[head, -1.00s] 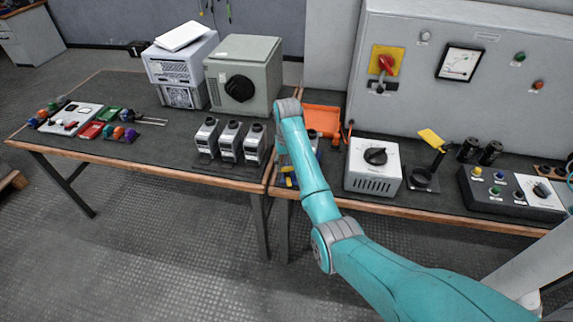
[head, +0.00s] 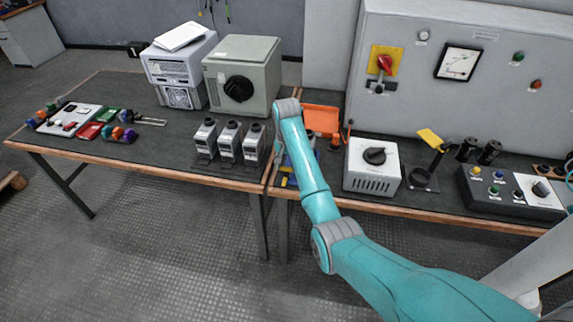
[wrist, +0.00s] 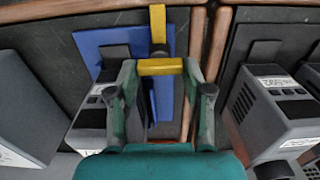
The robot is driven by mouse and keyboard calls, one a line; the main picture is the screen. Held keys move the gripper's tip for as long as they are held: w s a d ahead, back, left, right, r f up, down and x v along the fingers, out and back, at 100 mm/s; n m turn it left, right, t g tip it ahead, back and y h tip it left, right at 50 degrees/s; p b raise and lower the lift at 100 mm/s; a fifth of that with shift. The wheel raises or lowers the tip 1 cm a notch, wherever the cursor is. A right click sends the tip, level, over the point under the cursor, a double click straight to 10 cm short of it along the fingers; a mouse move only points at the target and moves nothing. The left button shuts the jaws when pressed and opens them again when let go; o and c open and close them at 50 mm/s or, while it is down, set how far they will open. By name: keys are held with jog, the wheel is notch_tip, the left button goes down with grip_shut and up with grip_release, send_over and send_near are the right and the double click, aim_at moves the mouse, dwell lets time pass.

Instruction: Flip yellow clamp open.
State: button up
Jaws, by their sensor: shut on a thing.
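The yellow clamp (wrist: 160,67) shows in the wrist view as a crossbar with a narrow yellow strip behind it, over a blue plate (wrist: 105,45). My gripper (wrist: 160,78) has one finger at each end of the crossbar and is shut on it. The clamp's lower part is partly hidden between the fingers. In the head view, a small yellow part (head: 285,182) shows beside my arm near the table's front edge. My gripper is hidden behind my arm there.
Grey boxy units (head: 229,143) stand left of my arm, and a white box with a black knob (head: 372,166) stands right. An orange tray (head: 321,119) lies behind. The wooden table edges (wrist: 212,60) meet beside the clamp.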

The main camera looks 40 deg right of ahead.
jog(key=o, duration=1.2)
jog(key=shift+c, duration=0.2)
